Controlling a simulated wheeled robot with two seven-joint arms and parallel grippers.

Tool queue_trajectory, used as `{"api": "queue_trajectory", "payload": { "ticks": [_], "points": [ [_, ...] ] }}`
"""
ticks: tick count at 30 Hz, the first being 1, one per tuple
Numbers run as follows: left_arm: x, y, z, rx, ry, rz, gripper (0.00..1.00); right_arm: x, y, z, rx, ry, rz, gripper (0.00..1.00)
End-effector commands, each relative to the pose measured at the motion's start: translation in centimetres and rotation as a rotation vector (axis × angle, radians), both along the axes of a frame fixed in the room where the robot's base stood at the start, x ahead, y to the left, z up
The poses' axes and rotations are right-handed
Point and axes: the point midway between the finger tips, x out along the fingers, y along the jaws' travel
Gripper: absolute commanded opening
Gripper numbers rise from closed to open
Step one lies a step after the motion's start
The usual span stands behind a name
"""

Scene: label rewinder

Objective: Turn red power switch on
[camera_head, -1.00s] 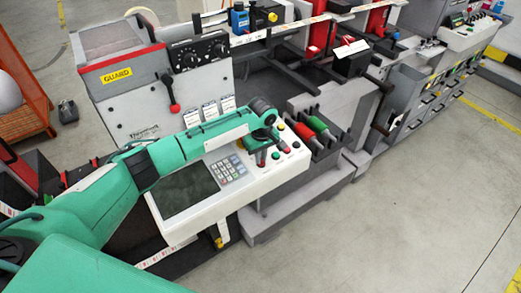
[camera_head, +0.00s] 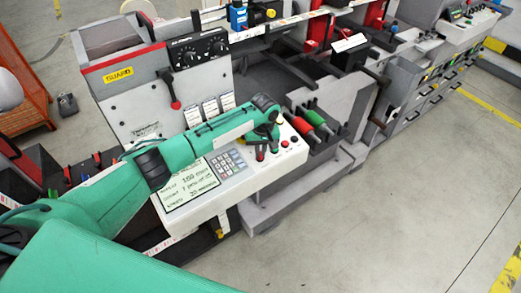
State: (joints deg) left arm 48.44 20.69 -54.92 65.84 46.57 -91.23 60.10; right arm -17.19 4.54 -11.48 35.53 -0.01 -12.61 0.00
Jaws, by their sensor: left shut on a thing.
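The control panel (camera_head: 225,204) is a white sloped console in the middle of the head view. Its screen (camera_head: 188,186) is lit and shows lines of dark text on a pale background. My left arm reaches across the panel from the left. My left gripper (camera_head: 267,150) points down at the panel's right end, right of the keypad (camera_head: 226,164), and is shut on a small switch there. A bit of red shows at the fingers; the gripper hides most of the red power switch, so its position cannot be seen. My right gripper is out of view.
Small buttons (camera_head: 289,149) sit just right of my gripper. Red and green handled tools (camera_head: 316,122) stand in a rack beyond them. A grey machine cabinet with a yellow label (camera_head: 118,75) rises behind the panel. The floor at lower right is clear.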

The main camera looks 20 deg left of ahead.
Motion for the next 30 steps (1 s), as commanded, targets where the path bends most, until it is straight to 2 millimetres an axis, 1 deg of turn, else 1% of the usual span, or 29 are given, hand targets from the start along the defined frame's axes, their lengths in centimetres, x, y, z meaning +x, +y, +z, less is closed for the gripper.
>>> {"api": "queue_trajectory", "payload": {
  "ticks": [5, 6, 8, 9, 17, 20, 23, 26, 30],
  "points": [
    [0.0, 0.0, 0.0, 0.0, -0.001, -0.002, 0.0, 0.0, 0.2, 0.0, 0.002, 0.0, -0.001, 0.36],
    [0.0, 0.0, 0.0, 0.0, -0.001, -0.001, 0.17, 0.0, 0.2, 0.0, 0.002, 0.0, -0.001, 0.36],
    [0.0, 0.0, 0.0, 0.0, -0.001, -0.001, 0.29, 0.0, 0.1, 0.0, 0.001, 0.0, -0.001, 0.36],
    [0.0, 0.0, 0.0, 0.0, -0.001, -0.001, 0.31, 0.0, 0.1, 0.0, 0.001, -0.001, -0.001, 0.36],
    [0.0, 0.0, 0.1, 0.0, -0.001, 0.0, 0.31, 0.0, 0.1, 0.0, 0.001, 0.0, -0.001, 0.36],
    [0.1, -0.1, 0.6, 0.0, -0.001, 0.0, 0.31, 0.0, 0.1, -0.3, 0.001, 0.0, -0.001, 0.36],
    [0.2, -0.2, 1.9, -0.001, -0.004, -0.001, 0.31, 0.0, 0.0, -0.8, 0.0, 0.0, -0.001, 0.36],
    [0.3, -0.3, 3.9, -0.002, -0.005, -0.001, 0.31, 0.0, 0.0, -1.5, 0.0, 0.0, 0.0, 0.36],
    [0.3, -0.5, 7.2, -0.002, -0.005, -0.001, 0.31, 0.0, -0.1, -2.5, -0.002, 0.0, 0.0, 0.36]
  ]
}}
